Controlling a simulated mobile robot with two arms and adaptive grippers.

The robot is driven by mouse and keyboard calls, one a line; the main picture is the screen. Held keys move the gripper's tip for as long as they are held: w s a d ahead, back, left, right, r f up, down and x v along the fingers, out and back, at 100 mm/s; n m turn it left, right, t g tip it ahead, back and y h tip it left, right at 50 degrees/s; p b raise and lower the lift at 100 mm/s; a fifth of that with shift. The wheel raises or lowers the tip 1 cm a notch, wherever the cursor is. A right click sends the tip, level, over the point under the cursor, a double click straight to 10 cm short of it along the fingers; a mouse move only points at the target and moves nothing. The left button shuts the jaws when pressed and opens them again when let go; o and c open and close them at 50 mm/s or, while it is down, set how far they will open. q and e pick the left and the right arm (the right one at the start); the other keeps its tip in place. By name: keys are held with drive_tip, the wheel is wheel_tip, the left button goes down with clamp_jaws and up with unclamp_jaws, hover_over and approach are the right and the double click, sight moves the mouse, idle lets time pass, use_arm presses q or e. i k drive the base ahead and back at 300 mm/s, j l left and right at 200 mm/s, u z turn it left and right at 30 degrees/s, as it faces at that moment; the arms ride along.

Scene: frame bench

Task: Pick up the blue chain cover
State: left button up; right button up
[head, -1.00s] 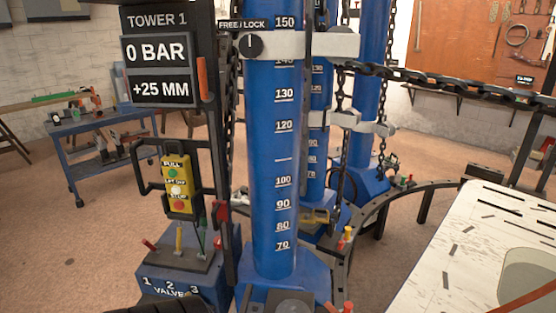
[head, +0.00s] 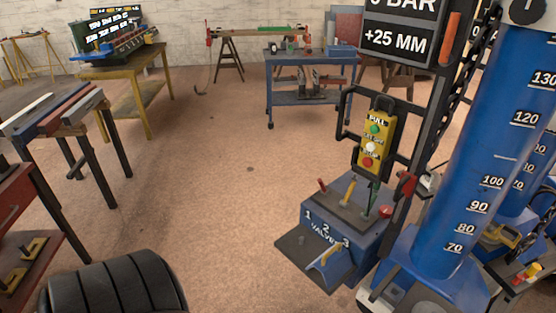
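On a trestle at the left of the head view lie several long narrow strips side by side. The blue strip may be the blue chain cover, but I cannot tell for certain at this distance. It lies along the top of the trestle, apart from me. Neither of my grippers is in view.
The blue tower (head: 490,165) and its valve box (head: 340,240) stand at the right. A yellow table (head: 127,62), a blue cart (head: 310,92) and a dark red bench (head: 20,215) stand around. The floor (head: 220,180) between them is clear.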

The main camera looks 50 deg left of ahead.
sight(335, 262)
drive_tip(key=u, duration=1.05)
drive_tip(key=j+z, duration=0.3)
drive_tip(key=j, duration=1.15)
